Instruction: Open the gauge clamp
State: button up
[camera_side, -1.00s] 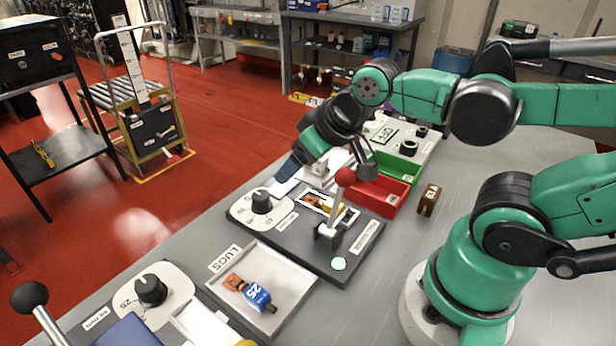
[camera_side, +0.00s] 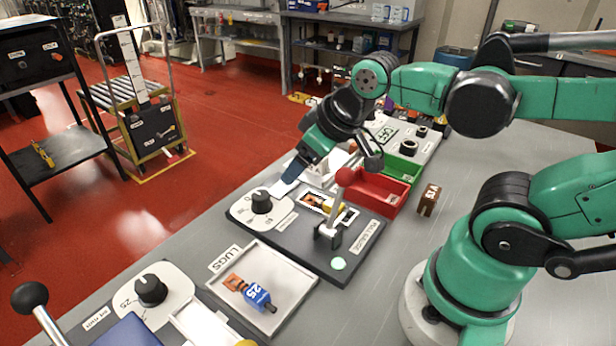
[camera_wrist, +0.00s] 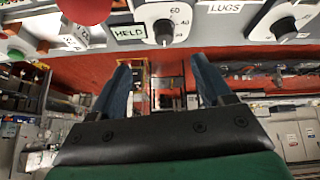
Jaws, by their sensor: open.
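The pull gauge (camera_side: 290,240) is a dark plate on the bench with a dial and a lit green lamp (camera_side: 339,263). Its clamp lever (camera_side: 333,215) stands nearly upright with a red ball knob (camera_side: 346,176); the knob also shows at the top left of the wrist view (camera_wrist: 85,8). An orange and yellow lug piece (camera_side: 325,204) lies in the gauge behind the lever. A "HELD" label (camera_wrist: 128,32) shows in the wrist view beside the dial (camera_wrist: 165,30). My gripper (camera_side: 291,172) is open and empty above the gauge's far side, left of the knob and apart from it.
A lugs tray (camera_side: 285,280) holding a blue and orange piece stands in front of the gauge. A red bin (camera_side: 385,195) and a green bin (camera_side: 402,168) stand behind it, with a small brown block (camera_side: 428,200) at right. The bench beyond the block is clear.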

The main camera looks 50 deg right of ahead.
aim_at(348, 170)
jog(key=s+d+n+g, duration=0.1)
jog(key=n, duration=0.2)
jog(key=s+d+r+n+g, duration=0.1)
jog(key=n+g, duration=0.1)
jog(key=n, duration=0.2)
jog(key=s+d+r+n+g, duration=0.1)
jog(key=s+n, duration=0.1)
jog(key=n, duration=0.2)
jog(key=shift+d+r+g, duration=0.2)
jog(key=shift+d+g, duration=0.05)
jog(key=shift+g, duration=0.05)
jog(key=shift+s+d+r+n+g, duration=0.15)
jog(key=shift+s+n+g, duration=0.1)
jog(key=shift+n, duration=0.35)
jog(key=shift+s+d+r+n+g, duration=0.1)
jog(key=shift+s+r+n+g, duration=0.1)
jog(key=shift+n, duration=0.4)
jog(key=shift+f, duration=0.15)
jog(key=shift+w+f, duration=0.15)
jog(key=shift+f, duration=2.5)
grip_shut()
